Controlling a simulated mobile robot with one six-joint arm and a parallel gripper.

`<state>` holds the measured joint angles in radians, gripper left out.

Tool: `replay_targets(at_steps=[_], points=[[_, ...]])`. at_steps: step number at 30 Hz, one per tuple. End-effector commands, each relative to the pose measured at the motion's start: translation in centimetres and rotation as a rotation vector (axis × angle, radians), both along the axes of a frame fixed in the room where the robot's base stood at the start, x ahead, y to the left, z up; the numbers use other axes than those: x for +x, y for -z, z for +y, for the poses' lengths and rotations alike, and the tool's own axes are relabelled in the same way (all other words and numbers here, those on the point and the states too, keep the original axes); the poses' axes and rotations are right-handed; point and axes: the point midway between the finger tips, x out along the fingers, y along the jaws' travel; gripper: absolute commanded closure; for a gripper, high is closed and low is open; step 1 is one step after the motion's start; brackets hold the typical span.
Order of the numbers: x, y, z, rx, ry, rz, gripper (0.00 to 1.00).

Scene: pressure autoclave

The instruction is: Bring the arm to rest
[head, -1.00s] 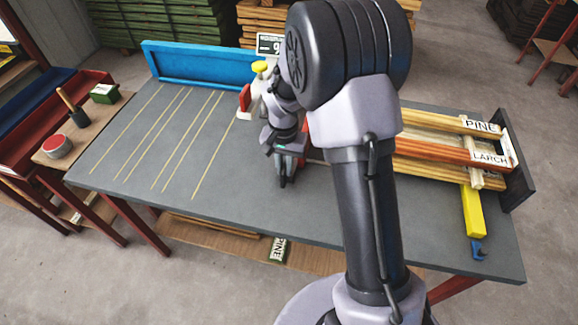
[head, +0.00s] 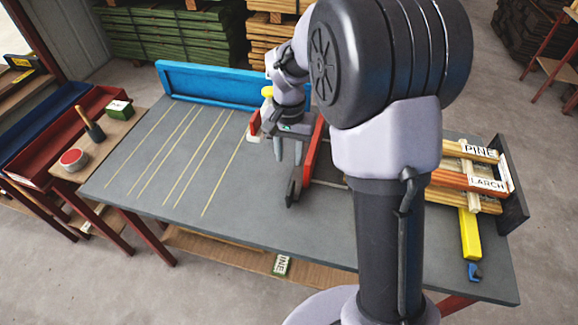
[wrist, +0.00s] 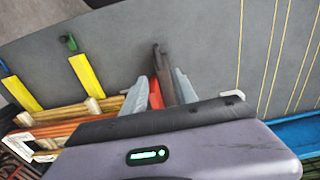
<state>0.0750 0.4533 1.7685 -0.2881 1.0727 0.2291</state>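My gripper (head: 287,158) hangs above the middle of the grey worktable (head: 150,190), below the bulky arm links that fill the right centre of the head view. Its two pale fingers stand apart, also seen in the wrist view (wrist: 160,88). A red bar with a black foot (head: 311,150) is just beside and below the fingers in the head view. In the wrist view its dark end (wrist: 160,62) shows between the fingers, with visible room at each side. I see nothing gripped. Part of the table behind my arm is hidden.
A blue tray-like fence (head: 220,85) runs along the table's back. Timber in a rack labelled pine and larch (head: 470,182) lies at the right, with a yellow bar (head: 469,232) in front. A side bench (head: 75,190) with a red tin stands left. The table's left half is clear.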

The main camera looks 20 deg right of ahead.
Motion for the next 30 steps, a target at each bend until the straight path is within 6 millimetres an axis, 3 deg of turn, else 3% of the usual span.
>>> replay_targets(at_steps=[1,6,19,21,23,25,27,30], points=[[0.0,-1.3,0.0,0.0,0.001,-0.001,0.65],[0.0,-2.8,0.0,0.0,-0.001,0.0,0.65],[0.0,-2.8,0.0,0.001,0.0,0.001,0.65],[-0.4,-3.5,0.2,0.004,-0.005,-0.015,0.65],[-1.7,-5.3,0.8,0.012,-0.017,-0.052,0.65],[-4.5,-8.2,1.9,0.03,-0.044,-0.123,0.65],[-8.5,-10.8,3.3,0.052,-0.078,-0.209,0.65],[-14.3,-12.7,5.1,0.079,-0.128,-0.333,0.65]])
